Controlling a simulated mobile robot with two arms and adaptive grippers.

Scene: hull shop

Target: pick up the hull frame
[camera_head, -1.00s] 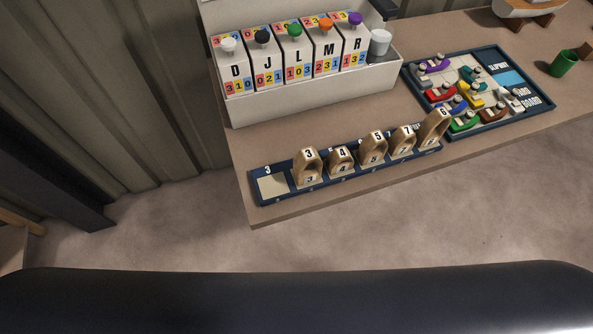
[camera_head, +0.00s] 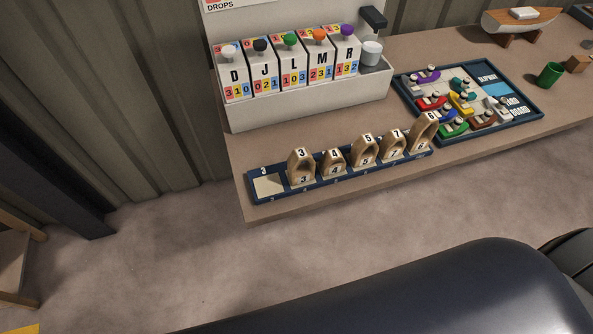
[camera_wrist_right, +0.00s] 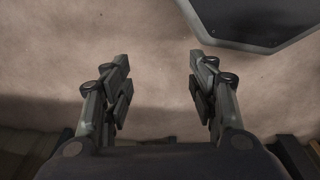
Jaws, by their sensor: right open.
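Several wooden arch-shaped hull frames stand upright in a row on a dark blue numbered rack at the table's front edge in the head view. They are frame 3 (camera_head: 301,166), frame 4 (camera_head: 333,163), frame 5 (camera_head: 365,150), frame 7 (camera_head: 393,145) and frame 6 (camera_head: 423,134). The rack's leftmost place (camera_head: 268,185), marked 3, holds no frame. My right gripper (camera_wrist_right: 156,72) shows in the right wrist view, open and empty above the bare floor, with no frame between its fingers. Neither gripper shows in the head view.
Behind the rack stands a white box (camera_head: 310,103) with lettered cards D, J, L, M, R. Right of it lie a blue-edged board (camera_head: 531,108) with coloured pieces, a green cup (camera_head: 549,75) and a model boat (camera_head: 520,20). Floor (camera_head: 190,260) is clear before the table.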

